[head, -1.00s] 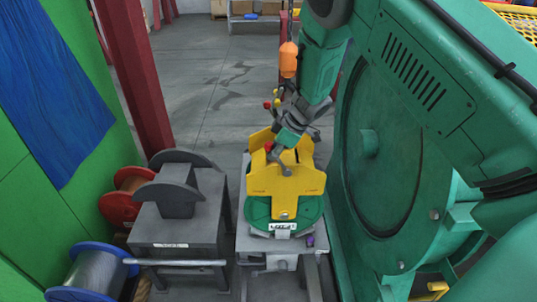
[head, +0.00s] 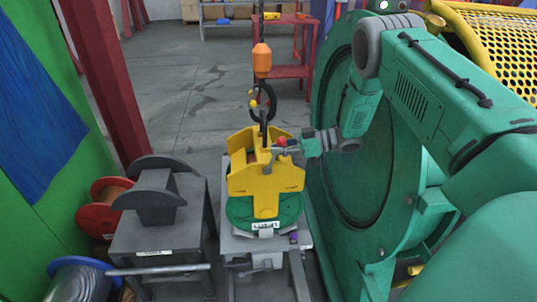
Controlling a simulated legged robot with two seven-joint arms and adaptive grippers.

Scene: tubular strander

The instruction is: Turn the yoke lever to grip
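The yellow yoke (head: 266,183) stands upright on a green round plate (head: 240,212) on a grey stand, at the centre of the head view. A red knob (head: 282,141), seemingly the end of the yoke lever, shows at the yoke's upper right. My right gripper (head: 278,149) reaches in from the right, its fingertips at or just beside this knob. The fingers are small and overlap the yoke, so whether they are closed on the knob cannot be told. My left gripper is out of view.
An orange hoist block (head: 262,60) with a dark hook (head: 264,100) hangs just above and behind the yoke. The large green machine disc (head: 350,190) stands close on the right. A grey bench (head: 160,235) and spools are on the left. Open floor lies behind.

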